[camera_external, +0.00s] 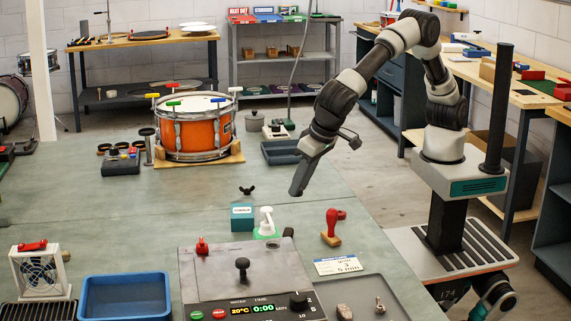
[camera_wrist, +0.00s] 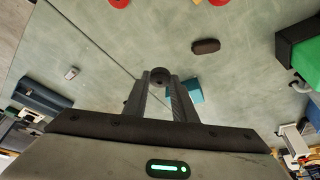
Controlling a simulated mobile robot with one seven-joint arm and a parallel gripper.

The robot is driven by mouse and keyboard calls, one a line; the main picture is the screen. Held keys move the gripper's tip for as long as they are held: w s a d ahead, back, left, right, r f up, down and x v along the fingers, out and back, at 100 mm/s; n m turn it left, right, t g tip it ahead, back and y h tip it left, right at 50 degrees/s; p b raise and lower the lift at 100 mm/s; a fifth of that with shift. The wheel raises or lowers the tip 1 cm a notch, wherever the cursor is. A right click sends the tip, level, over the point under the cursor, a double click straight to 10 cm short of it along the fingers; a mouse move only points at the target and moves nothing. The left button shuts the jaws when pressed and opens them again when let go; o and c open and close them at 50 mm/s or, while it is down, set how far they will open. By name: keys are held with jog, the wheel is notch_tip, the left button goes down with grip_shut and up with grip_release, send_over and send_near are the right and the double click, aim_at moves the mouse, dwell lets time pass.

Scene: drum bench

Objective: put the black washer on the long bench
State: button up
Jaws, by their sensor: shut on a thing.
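My gripper (camera_wrist: 160,84) is shut on a small dark round piece, the black washer (camera_wrist: 160,75), at its fingertips in the wrist view. The washer has a small hole or dimple in its middle. In the external view my gripper (camera_external: 297,191) points down over the right part of the large green-grey tabletop (camera_external: 340,205), and the washer cannot be made out there. A long wood-topped bench (camera_external: 497,88) runs along the right wall. I cannot tell which surface is the one called the long bench.
An orange drum (camera_external: 195,135) stands on the green-grey top, with a dark tray (camera_external: 281,152) to its right. A teal box (camera_external: 242,217), a red-handled stamp (camera_external: 333,228) and a control panel (camera_external: 250,277) stand in front. A blue tray (camera_external: 124,297) lies at the front left.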

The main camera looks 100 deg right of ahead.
aim_at(295, 222)
notch_tip(295, 222, down, 8)
jog(key=shift+r+b, duration=0.1)
jog(key=shift+b, duration=0.5)
jog(key=shift+f, duration=0.25)
jog(key=o, duration=1.1)
jog(key=shift+r, duration=0.1)
